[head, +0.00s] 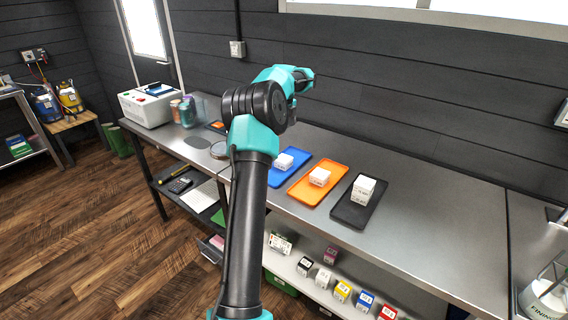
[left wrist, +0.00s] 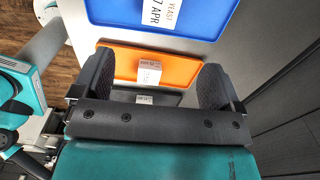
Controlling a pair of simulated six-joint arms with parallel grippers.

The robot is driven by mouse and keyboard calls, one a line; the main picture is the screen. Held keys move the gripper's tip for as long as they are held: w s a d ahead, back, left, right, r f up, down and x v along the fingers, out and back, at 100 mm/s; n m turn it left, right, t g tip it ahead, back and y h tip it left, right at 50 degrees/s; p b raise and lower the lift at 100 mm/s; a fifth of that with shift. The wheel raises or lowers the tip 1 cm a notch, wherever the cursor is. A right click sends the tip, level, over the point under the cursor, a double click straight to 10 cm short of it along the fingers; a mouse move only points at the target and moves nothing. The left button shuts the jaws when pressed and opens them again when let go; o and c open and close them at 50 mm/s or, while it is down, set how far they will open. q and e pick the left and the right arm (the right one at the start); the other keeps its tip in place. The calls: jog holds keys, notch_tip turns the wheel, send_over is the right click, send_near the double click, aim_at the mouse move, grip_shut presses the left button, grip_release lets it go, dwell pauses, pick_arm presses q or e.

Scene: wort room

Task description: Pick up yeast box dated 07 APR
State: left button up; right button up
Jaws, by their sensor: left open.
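Three white yeast boxes sit on coloured trays on the steel bench. Another box (head: 319,177) is on the orange tray (head: 304,193). White boxes (head: 363,190), seemingly stacked, are on the black tray (head: 347,213). The labels on the orange and black trays are too small to read. My left gripper (head: 303,80) is open and empty, held above the bench; its fingers (left wrist: 155,85) are spread wide in the left wrist view.
A white machine (head: 146,106) and several jars (head: 186,110) stand at the bench's far left. Several small boxes (head: 343,290) line the shelf below. The dark wall (head: 400,80) runs behind the bench. Bare steel (head: 440,225) lies right of the black tray.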

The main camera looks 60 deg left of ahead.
pick_arm(q)
send_near(284, 158)
notch_tip(284, 158, down, 5)
jog(key=shift+s+f, duration=0.15)
dwell(0.3)
jog(key=shift+f, duration=2.6)
jog(key=c, duration=1)
